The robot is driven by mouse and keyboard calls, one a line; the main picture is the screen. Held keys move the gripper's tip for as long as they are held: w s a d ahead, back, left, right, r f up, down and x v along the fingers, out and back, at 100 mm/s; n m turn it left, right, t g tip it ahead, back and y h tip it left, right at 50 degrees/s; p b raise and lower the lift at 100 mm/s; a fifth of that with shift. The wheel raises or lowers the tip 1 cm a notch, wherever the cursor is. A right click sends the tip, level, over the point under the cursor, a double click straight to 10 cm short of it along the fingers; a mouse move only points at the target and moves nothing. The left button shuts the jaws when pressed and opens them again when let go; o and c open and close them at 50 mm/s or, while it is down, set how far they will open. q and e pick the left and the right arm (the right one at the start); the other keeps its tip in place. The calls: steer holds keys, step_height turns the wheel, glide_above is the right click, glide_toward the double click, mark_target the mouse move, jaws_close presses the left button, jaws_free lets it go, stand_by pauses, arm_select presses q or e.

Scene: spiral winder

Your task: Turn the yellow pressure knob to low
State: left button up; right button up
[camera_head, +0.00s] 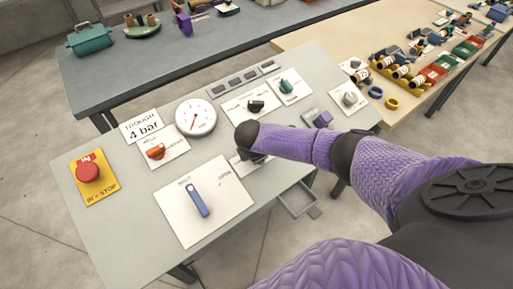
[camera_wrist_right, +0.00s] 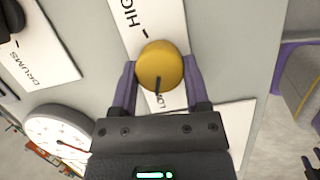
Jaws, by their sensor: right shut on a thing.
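The round yellow pressure knob (camera_wrist_right: 160,60) shows in the right wrist view on a white plate (camera_wrist_right: 133,20). HIGH is printed at the plate's upper part and LOW beside the knob's lower side. A dark pointer line on the knob runs down in the picture, close beside the LOW print. My right gripper (camera_wrist_right: 159,74) is shut on the knob, with one purple finger at each side. In the head view my right arm covers the knob, and the fingers cannot be made out.
A gauge (camera_head: 196,117), a red stop button (camera_head: 88,171), a red knob (camera_head: 155,152), a blue lever (camera_head: 197,200), a black knob (camera_head: 256,106) and a teal knob (camera_head: 287,87) surround my right arm on the grey panel.

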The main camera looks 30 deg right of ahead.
arm_select(q)
steer(key=shift+d+r+p, duration=0.35)
steer(key=shift+d+r, duration=0.05)
steer(key=shift+d, duration=0.15)
arm_select(e)
steer(key=shift+n+t, duration=0.3)
steer(key=shift+n, duration=0.5)
arm_select(q)
steer(key=shift+a, duration=0.25)
steer(key=shift+a, duration=0.15)
arm_select(e)
steer(key=o, duration=1.3)
arm_select(q)
steer(key=shift+r, duration=0.1)
arm_select(e)
steer(key=shift+s, duration=0.1)
arm_select(q)
steer(key=r+p, duration=0.2)
steer(key=d+r+p, duration=0.1)
steer(key=r+p, duration=0.1)
steer(key=shift+w+r, duration=0.1)
arm_select(e)
steer(key=v, duration=0.9)
steer(key=shift+s+a+r, duration=0.1)
steer(key=shift+a+r, duration=0.1)
steer(key=shift+r, duration=0.15)
arm_select(q)
steer(key=shift+a, duration=0.1)
